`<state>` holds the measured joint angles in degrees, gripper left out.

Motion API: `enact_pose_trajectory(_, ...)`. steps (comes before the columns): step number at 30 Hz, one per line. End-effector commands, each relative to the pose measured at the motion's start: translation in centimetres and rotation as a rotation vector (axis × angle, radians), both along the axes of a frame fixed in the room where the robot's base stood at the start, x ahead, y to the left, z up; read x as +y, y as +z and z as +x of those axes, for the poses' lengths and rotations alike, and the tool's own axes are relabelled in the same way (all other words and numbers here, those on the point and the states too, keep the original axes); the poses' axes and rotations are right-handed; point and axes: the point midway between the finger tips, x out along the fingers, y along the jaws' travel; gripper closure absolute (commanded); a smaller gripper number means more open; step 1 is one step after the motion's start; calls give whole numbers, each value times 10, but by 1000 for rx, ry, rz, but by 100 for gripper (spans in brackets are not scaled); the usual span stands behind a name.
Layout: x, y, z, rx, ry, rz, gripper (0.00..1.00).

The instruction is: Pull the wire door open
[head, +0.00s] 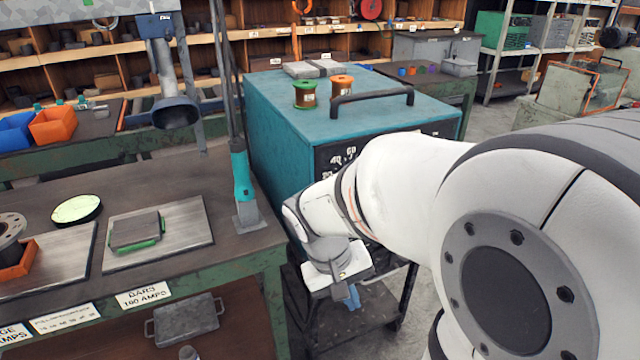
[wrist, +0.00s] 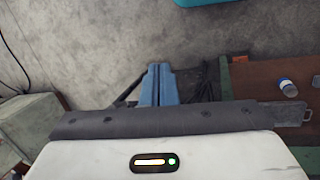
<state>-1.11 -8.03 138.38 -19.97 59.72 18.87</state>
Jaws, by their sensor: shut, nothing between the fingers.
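I cannot make out the wire door for certain in either view. A teal welding machine (head: 285,130) with a black handle on top stands on a dark cart in the middle of the head view. My arm hides much of its front panel. My gripper (head: 352,297) is low in front of the machine, over the cart's lower shelf, pointing down. In the wrist view its blue fingers (wrist: 158,85) are together with nothing between them, over grey floor. A teal edge (wrist: 205,2) shows at the top of that view.
A workbench (head: 160,182) with plates stands at left, with a teal torch-like tool (head: 241,175) at its corner. Two wire spools (head: 305,94) sit on the machine. The cart's shelf (head: 360,318) lies below my gripper. In the wrist view, a brown shelf (wrist: 262,90) is at right.

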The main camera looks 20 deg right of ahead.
Motion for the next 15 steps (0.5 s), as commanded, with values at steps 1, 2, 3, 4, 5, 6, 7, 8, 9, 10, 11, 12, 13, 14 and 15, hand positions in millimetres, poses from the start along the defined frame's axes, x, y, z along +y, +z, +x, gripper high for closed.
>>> enact_pose_trajectory(1, -12, -3, 4, 61, -17, -67, 100)
enact_pose_trajectory(2, -20, -5, 7, 88, -29, -113, 100)
enact_pose_trajectory(3, -29, -7, 11, 122, -41, -173, 100)
enact_pose_trajectory(4, -37, -9, 14, 146, -48, -220, 100)
enact_pose_trajectory(5, -44, -11, 18, 166, -55, -268, 100)
enact_pose_trajectory(6, -54, -13, 23, 191, -61, -331, 100)
enact_pose_trajectory(7, -61, -15, 27, 208, -64, -380, 100)
enact_pose_trajectory(8, -67, -17, 31, 221, -65, -429, 100)
enact_pose_trajectory(9, -76, -19, 38, 235, -64, -494, 100)
enact_pose_trajectory(10, -83, -21, 43, 244, -60, -544, 100)
enact_pose_trajectory(11, -88, -24, 48, 250, -56, -592, 100)
enact_pose_trajectory(12, -96, -27, 56, 253, -47, -657, 100)
enact_pose_trajectory(13, -101, -30, 62, 254, -39, -704, 100)
enact_pose_trajectory(14, -106, -33, 69, 251, -28, -752, 100)
enact_pose_trajectory(15, -112, -37, 77, 244, -11, -814, 100)
